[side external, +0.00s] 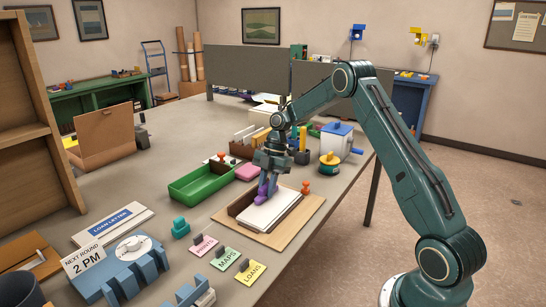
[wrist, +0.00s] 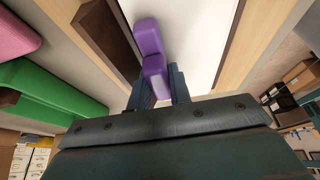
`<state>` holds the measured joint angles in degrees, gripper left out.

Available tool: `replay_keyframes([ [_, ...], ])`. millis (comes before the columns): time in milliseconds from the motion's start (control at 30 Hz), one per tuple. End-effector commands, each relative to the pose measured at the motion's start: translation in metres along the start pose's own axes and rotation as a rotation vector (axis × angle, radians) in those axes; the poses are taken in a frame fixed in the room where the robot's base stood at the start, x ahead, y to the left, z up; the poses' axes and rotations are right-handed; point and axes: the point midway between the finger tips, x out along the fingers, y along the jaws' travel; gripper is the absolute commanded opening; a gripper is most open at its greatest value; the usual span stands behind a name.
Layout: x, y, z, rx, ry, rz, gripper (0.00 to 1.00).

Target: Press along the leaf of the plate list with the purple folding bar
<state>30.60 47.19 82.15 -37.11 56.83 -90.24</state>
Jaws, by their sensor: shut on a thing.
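My gripper (side external: 266,174) is shut on the purple folding bar (side external: 265,190) over the white leaf (side external: 272,210). The leaf lies on a wooden board (side external: 290,233) with a dark strip along its left side. In the wrist view the purple bar (wrist: 150,50) sticks out from between the fingers (wrist: 156,88) over the left part of the white leaf (wrist: 200,40), close to the dark strip (wrist: 106,35). I cannot tell whether the bar touches the leaf.
A green tray (side external: 200,180) and a pink block (side external: 248,172) stand left of the board. An orange knob (side external: 306,187) is at its far right corner. Tabs marked PRINTS, MAPS and LOANS (side external: 250,271) stand in front. A blue-and-white box (side external: 337,139) stands behind.

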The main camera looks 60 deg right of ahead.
Motion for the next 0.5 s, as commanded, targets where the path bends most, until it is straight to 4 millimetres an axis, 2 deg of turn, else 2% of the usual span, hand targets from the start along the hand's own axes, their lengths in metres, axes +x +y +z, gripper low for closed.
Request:
replay_keyframes([
  [500, 0.009, -0.001, -0.018, 0.000, 0.003, -0.003, 0.00],
])
